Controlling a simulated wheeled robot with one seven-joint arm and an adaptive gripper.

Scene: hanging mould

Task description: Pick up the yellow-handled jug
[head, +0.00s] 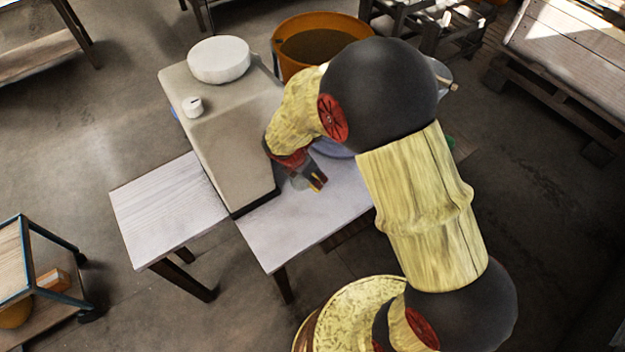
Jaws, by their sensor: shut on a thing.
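My gripper (315,180) is low over the pale wooden table (285,236), to the right of the beige block-shaped body. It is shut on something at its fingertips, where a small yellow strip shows. I take this to be the handle of the yellow-handled jug, but my arm and gripper hide most of what is held. A blue-grey rounded thing (334,149) shows partly behind my wrist; I cannot tell whether it belongs to the jug.
A beige machine body (232,130) with a white round top (219,60) and a small white knob (193,106) stands left of my gripper. An orange tub (290,37) is behind. A blue-framed cart (28,262) is at lower left. The table's left part is clear.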

